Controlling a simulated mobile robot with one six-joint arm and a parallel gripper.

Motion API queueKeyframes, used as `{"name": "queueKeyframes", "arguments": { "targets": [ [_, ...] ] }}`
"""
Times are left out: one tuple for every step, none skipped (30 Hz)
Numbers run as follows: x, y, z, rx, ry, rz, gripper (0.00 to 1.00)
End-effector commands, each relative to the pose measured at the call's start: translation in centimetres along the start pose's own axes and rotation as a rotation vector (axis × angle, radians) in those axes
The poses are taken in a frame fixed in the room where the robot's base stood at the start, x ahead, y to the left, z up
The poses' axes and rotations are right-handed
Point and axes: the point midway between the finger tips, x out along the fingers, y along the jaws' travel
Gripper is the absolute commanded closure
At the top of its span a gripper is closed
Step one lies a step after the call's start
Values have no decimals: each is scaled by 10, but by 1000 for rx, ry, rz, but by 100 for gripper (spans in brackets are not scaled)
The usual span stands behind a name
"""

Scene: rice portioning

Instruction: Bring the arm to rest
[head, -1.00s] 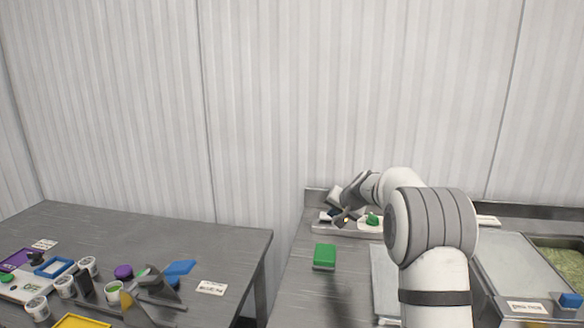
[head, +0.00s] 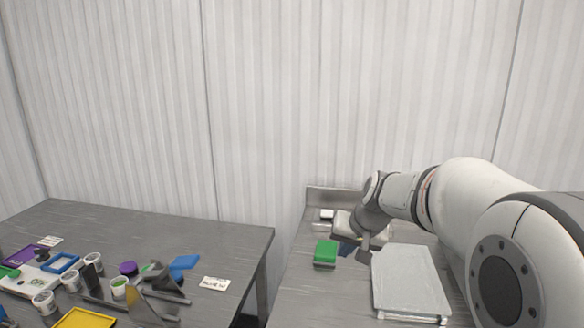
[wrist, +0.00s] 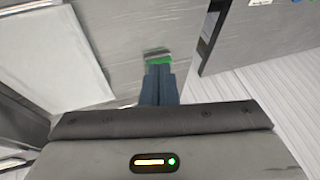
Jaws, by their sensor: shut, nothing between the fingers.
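My gripper (head: 349,248) is over the right-hand steel table (head: 297,285) in the head view, with my arm reaching in from the right. In the wrist view its dark blue fingers (wrist: 159,84) are together with nothing between them. A green block (head: 325,249) is on the table just left of the gripper. In the wrist view, green with a grey edge (wrist: 157,56) shows just beyond the fingertips. I cannot tell whether they touch. My arm hides much of the right side of the table.
A pale flat-topped pan (head: 408,275) is right of the gripper. A small white item (head: 327,214) is near the back ledge. The left table (head: 140,232) holds several cups, a blue block (head: 185,262), a purple lid (head: 128,268) and a yellow tray (head: 82,320). A gap separates the tables.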

Motion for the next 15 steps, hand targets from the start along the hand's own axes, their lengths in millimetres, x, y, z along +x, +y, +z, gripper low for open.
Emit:
{"name": "queueKeyframes", "arguments": {
  "targets": [
    [-14,3,28,-22,-20,21,100],
    [-20,6,43,-34,-35,35,100],
    [-28,10,65,-49,-56,55,100],
    [-33,14,80,-61,-69,69,100],
    [-38,17,96,-73,-83,84,100],
    [-44,22,118,-87,-102,104,100],
    [-48,26,133,-97,-115,119,100],
    [-52,31,148,-108,-129,134,100],
    [-56,36,166,-121,-144,152,100],
    [-59,40,179,-129,-154,165,100],
    [-61,44,191,-137,-165,177,100],
    [-63,49,204,-145,-177,192,100],
    [-65,52,214,-151,-184,202,100],
    [-66,55,221,-155,-191,210,100],
    [-67,58,230,-161,-199,220,100]
  ]
}}
